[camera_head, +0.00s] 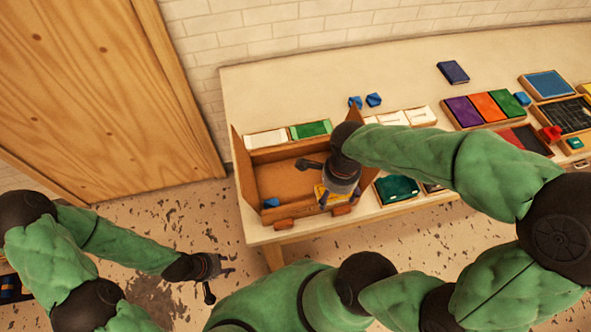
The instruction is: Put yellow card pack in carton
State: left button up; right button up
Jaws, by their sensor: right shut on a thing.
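The open carton (283,178) stands near the front left edge of the table, its brown flaps spread. The yellow card pack (319,191) shows only partly, beneath my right gripper (322,185), which reaches down over the right part of the carton. My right gripper is shut on the yellow card pack, and its wrist hides much of the pack. I cannot tell whether the pack touches the carton floor. My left gripper (217,279) hangs low over the floor left of the table, with its fingers apart and nothing between them.
A small blue piece (271,202) lies in the carton's front left corner. White and green packs (311,129) stand behind it. Trays of coloured packs (487,107) and a dark blue book (453,72) lie to the right. The table's back left area is clear. A wooden door (100,80) is at left.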

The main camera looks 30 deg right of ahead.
jog(key=w+a+f+b, duration=0.1)
jog(key=w+f, duration=0.3)
jog(key=w, duration=0.5)
jog(key=b, duration=0.1)
send_over(302, 184)
jog(key=f, duration=0.2)
jog(key=s+f, duration=0.1)
jog(key=f, duration=0.1)
jog(key=shift+d+f, duration=0.15)
jog(key=shift+f, duration=0.2)
jog(key=shift+w+f, duration=0.45)
jog(key=shift+f, duration=0.05)
jog(key=shift+w+f+b, duration=0.15)
jog(key=shift+f+b, duration=0.4)
jog(key=shift+f, duration=1.1)
jog(key=shift+f, duration=0.15)
jog(key=o, duration=1.2)
